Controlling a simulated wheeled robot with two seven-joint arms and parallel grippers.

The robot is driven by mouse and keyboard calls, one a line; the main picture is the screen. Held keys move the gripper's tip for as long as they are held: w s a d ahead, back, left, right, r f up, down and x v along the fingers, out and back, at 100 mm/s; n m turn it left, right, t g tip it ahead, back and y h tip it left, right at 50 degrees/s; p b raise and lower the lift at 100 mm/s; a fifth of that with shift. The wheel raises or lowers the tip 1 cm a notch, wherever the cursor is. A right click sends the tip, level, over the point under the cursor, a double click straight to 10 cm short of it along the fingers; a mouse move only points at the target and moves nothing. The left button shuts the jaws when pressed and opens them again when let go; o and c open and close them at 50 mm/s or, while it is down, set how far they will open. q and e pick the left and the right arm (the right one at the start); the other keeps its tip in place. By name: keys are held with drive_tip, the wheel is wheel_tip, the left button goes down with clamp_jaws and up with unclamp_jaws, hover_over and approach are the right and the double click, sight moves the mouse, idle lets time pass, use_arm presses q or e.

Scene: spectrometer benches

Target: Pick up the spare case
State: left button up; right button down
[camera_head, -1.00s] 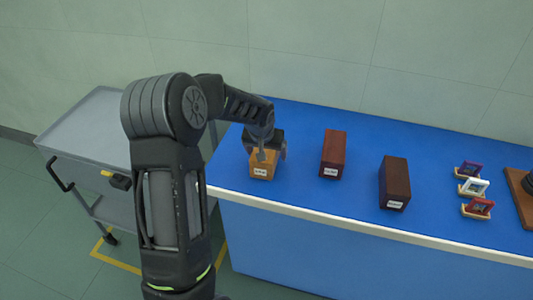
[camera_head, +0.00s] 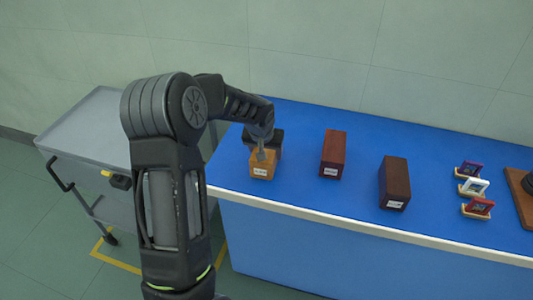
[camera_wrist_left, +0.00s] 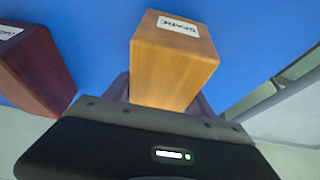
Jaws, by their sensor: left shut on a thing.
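The spare case is a light orange-brown wooden box with a white label (camera_head: 262,171) at the left end of the blue bench. It also shows in the left wrist view (camera_wrist_left: 172,62), directly in front of my left gripper (camera_wrist_left: 170,103). My left gripper (camera_head: 264,153) is shut on this case from above, one finger on each side. The case seems to rest on the bench top. The label lettering is too small to read surely. My right gripper is not in view.
A reddish-brown case (camera_head: 333,154) and a dark brown case (camera_head: 395,183) stand to the right on the blue bench (camera_head: 300,195). Several small framed pieces (camera_head: 473,187) sit farther right. A grey cart (camera_head: 92,127) stands left of the bench.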

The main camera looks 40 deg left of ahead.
use_arm(q)
drive_tip(key=shift+c, duration=0.7)
drive_tip(key=shift+w+r, duration=0.1)
drive_tip(key=shift+r, duration=0.15)
wheel_tip(320, 180, up, 10)
drive_tip(key=shift+f+b, duration=0.2)
drive_tip(key=shift+b, duration=0.65)
drive_tip(key=shift+f, duration=0.1)
